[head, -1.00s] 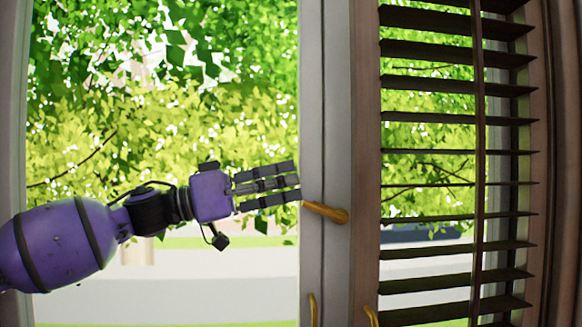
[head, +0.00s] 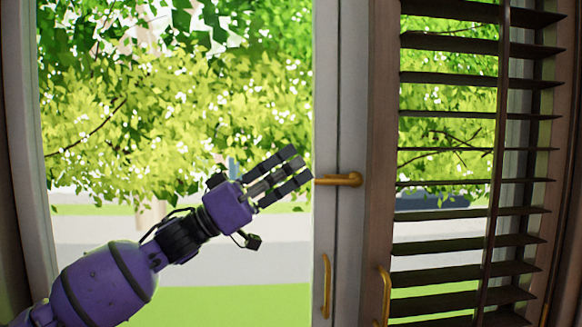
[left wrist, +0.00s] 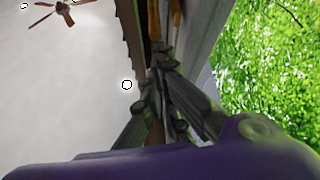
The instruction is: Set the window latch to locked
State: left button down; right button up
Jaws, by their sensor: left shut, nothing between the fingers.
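The window latch is a golden lever (head: 340,180) on the grey window frame, in the head view. It lies about level, with its thicker end on the right and its thin end pointing left. My left gripper (head: 300,167) is shut and empty, tilted up to the right. Its fingertips are just left of the lever's thin end; I cannot tell whether they touch. In the left wrist view my left gripper (left wrist: 168,72) reaches up beside the frame, and golden metal (left wrist: 154,18) shows beyond the fingers. My right gripper is not in view.
Two golden upright handles stand lower, one on the window frame (head: 327,285) and one on the brown shutter (head: 384,296). The shutter's dark slats (head: 450,160) fill the right side. Glass with trees behind lies left of the frame. A ceiling fan (left wrist: 62,10) shows in the left wrist view.

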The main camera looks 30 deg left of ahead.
pick_arm(q)
notch_tip(320, 180, up, 10)
dwell(0.6)
